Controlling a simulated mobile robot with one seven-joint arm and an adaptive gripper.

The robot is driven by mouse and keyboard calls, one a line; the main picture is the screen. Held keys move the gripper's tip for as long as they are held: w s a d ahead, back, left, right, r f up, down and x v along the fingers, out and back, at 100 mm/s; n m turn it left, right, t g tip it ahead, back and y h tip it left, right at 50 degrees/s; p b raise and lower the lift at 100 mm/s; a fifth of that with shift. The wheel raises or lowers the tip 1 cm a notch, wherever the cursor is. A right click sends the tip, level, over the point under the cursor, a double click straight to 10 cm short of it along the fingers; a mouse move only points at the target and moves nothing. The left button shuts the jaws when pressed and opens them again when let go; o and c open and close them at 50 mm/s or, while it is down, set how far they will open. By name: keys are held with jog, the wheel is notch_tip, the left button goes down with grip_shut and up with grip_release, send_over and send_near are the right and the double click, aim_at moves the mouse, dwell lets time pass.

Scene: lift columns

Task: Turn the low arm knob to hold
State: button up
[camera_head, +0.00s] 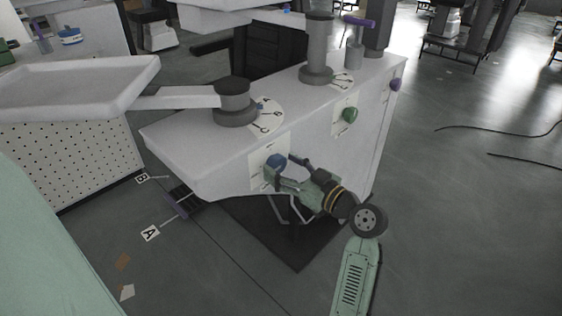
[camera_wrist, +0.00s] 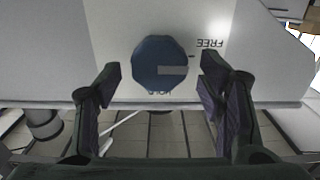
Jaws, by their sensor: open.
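The blue knob (camera_head: 275,161) sits on a pale plate on the near face of the white cabinet, left of the other knobs. In the wrist view the knob (camera_wrist: 158,58) is many-sided, with a light grey bar reaching right from its middle. The word FREE (camera_wrist: 210,43) is printed upside down at its upper right, near a small tick. A partly hidden label, apparently HOLD (camera_wrist: 159,92), lies just below it. My gripper (camera_wrist: 161,82) is open, one finger left and one right of the knob, with visible gaps. In the head view my gripper (camera_head: 285,169) is at the knob.
A green knob (camera_head: 350,115) and a purple knob (camera_head: 396,84) are farther right on the cabinet (camera_head: 320,140). A low arm with a white tray (camera_head: 70,84) extends left from a grey column (camera_head: 235,100) on top. Pedals stand on the floor at left. Floor at right is mostly clear.

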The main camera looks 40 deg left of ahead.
jog(key=shift+a, duration=0.6)
jog(key=shift+w, duration=0.1)
jog(key=c, duration=1.1)
